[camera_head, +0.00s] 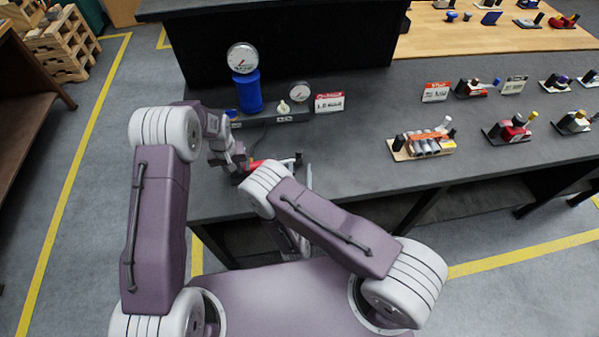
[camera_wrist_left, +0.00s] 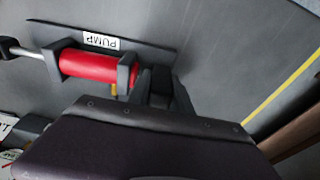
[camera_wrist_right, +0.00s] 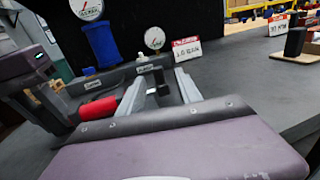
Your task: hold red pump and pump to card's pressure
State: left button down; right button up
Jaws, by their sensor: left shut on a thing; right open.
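The red pump (camera_head: 254,165) lies on the dark bench on a base labelled PUMP; its red barrel also shows in the left wrist view (camera_wrist_left: 95,66) and right wrist view (camera_wrist_right: 98,108). My left gripper (camera_head: 238,163) is shut on the pump's end away from the rod (camera_wrist_left: 20,50); the exact contact is partly hidden. My right gripper (camera_wrist_right: 160,88) is open at the pump's handle side, with a dark part visible between its fingers. The red-and-white card (camera_head: 329,102) stands behind; its figure is too small to read surely. A large gauge (camera_head: 242,58) tops a blue cylinder (camera_head: 249,92).
A smaller gauge (camera_head: 299,92) and white knob (camera_head: 284,107) sit on a dark block beside the cylinder. The bench between the card and tray is clear.

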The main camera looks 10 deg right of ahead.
jog(key=shift+s+a, duration=0.1)
jog(key=shift+s, duration=0.35)
